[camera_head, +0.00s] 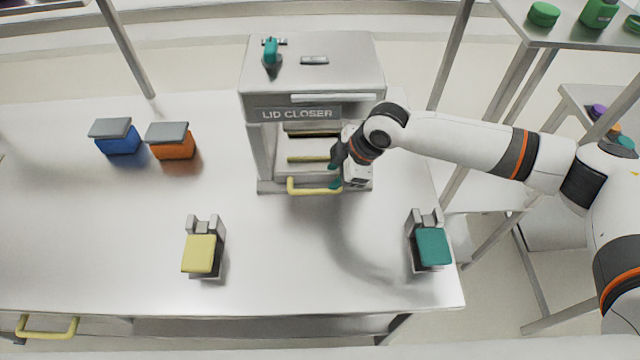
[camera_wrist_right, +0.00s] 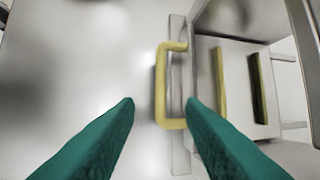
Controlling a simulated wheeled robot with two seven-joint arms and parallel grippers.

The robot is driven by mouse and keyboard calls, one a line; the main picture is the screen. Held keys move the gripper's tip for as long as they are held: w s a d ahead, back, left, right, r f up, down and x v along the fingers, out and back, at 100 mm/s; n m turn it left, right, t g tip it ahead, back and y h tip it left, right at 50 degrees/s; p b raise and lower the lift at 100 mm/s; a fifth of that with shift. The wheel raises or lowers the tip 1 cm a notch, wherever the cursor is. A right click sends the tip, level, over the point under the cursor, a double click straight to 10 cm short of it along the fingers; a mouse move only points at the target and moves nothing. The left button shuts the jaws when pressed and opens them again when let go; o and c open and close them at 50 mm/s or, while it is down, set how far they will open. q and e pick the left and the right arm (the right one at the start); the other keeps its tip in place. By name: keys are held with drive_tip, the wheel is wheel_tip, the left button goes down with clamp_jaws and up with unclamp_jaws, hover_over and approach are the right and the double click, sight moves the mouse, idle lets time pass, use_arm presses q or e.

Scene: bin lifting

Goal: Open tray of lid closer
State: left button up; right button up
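The grey lid closer (camera_head: 312,72) stands at the back middle of the table, with its name on the front. Its tray has a yellow handle (camera_head: 315,191) low at the front, which also shows in the right wrist view (camera_wrist_right: 161,85). My right gripper (camera_head: 334,176) is at the right end of this handle. In the wrist view its two teal fingers (camera_wrist_right: 160,102) are apart, and the lower end of the handle appears between their tips. I cannot tell whether they touch it. My left gripper is not in view.
A blue bin (camera_head: 120,145) and an orange bin (camera_head: 173,151), both with grey lids, stand at the left. A yellow-topped holder (camera_head: 199,254) and a teal-topped holder (camera_head: 433,247) stand nearer the front. The table between them, before the lid closer, is clear.

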sight(318, 190)
drive_tip(key=p+x, duration=0.1)
drive_tip(key=x, duration=0.7)
drive_tip(key=shift+f, duration=0.15)
drive_tip(key=shift+a, duration=0.1)
clamp_jaws()
